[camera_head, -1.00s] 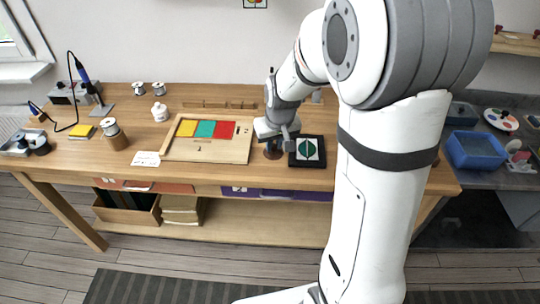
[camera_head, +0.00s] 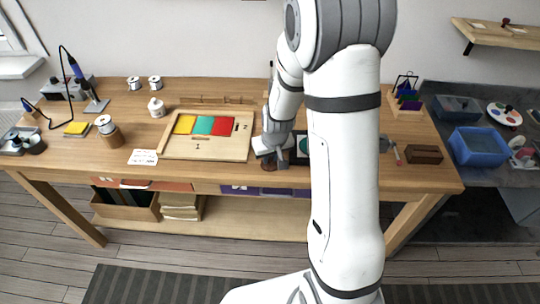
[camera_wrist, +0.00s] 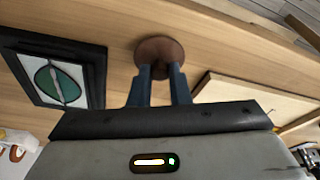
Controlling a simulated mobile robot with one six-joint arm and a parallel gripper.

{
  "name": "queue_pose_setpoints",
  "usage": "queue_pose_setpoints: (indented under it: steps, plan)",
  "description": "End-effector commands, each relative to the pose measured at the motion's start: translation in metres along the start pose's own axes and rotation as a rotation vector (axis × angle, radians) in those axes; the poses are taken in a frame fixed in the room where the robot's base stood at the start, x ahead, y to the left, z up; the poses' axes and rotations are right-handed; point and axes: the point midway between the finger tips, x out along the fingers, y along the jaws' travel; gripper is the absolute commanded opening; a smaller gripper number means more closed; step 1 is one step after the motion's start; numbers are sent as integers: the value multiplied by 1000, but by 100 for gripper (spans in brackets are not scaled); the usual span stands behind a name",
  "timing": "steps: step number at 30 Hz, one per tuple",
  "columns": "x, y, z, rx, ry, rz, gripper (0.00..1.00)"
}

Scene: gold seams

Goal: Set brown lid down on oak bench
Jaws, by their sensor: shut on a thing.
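The brown lid (camera_wrist: 160,50) is a round brown disc in the wrist view, at the tips of my gripper (camera_wrist: 160,72). The two dark fingers are shut on it, and the bench wood shows around it. In the head view the lid (camera_head: 268,165) is a small dark brown shape under my gripper (camera_head: 270,155), partly hidden by it. The oak bench (camera_head: 120,165) spans the head view, and its bare wood also fills the upper wrist view (camera_wrist: 220,60). I cannot tell whether the lid touches the bench.
A wooden tray (camera_head: 205,152) with yellow, teal and red panels lies left of my gripper. A dark-framed green leaf tile (camera_wrist: 62,80) lies close on the other side.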

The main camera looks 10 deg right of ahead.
Motion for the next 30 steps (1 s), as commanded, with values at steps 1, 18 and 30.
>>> queue_pose_setpoints:
  steps: [1, 18, 30]
  plan:
    - [0, 0, 0, 1, 1, 0, 0]
    - [2, 1, 1, 2, 1, 1, 38]
    - [-8, 2, -1, 3, 3, 1, 38]
